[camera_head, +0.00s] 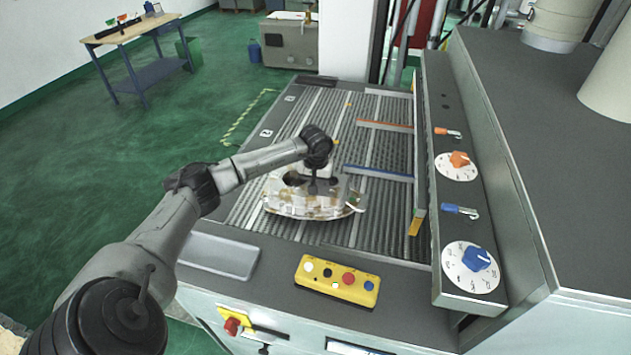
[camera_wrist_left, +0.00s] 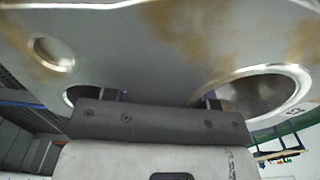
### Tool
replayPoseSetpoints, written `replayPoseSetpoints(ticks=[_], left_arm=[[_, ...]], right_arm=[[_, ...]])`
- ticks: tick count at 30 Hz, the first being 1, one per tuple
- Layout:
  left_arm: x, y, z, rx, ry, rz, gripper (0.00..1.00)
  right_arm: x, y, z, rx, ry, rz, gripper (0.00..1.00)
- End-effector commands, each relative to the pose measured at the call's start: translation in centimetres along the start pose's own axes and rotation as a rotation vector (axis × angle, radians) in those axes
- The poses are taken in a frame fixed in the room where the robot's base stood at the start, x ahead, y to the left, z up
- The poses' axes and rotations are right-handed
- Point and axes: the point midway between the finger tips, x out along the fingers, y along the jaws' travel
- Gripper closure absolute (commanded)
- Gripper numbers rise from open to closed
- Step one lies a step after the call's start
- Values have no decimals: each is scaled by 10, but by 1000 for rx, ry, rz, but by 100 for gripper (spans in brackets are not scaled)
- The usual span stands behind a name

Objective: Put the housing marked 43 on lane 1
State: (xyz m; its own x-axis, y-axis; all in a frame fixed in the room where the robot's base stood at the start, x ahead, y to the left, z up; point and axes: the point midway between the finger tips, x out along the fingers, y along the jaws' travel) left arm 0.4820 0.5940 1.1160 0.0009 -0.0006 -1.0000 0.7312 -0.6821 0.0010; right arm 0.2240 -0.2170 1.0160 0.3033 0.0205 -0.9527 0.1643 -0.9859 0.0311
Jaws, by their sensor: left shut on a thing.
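A housing (camera_head: 290,203), a pale metal casting with brown stains and round openings, is at the near part of the ribbed conveyor bed (camera_head: 385,215). My left gripper (camera_head: 318,182) is shut on it from above. In the left wrist view the housing (camera_wrist_left: 150,50) fills the top, and the left gripper's fingers (camera_wrist_left: 160,98) reach up to it, their tips partly hidden. Small white lane plates sit on the bed's left edge; the nearer one (camera_head: 265,133) seems to read 2. My right gripper is not in view.
A blue bar (camera_head: 378,173) and an orange bar (camera_head: 385,126) lie across the bed's right side. A control panel with dials (camera_head: 470,268) stands at right. A yellow button box (camera_head: 337,283) and a grey tray (camera_head: 218,255) are in front. The far bed looks clear.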

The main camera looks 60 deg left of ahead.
Motion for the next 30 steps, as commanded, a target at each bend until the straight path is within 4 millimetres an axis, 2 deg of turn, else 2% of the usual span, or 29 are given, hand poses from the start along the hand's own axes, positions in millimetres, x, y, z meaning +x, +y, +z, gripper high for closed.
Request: replayPoseSetpoints(ticks=[7, 19, 20, 27, 30], left_arm=[[22, 0, 0, -1, 1, 1, 100], [26, 0, -1, 0, 3, 1, 100], [28, 0, 0, 1, -1, -1, 47], [28, 0, 0, 0, -1, -1, 24], [27, 0, 0, 0, -1, -1, 24]], right_arm=[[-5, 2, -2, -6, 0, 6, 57], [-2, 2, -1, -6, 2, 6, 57], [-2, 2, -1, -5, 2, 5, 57], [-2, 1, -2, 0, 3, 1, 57], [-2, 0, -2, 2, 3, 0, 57]])
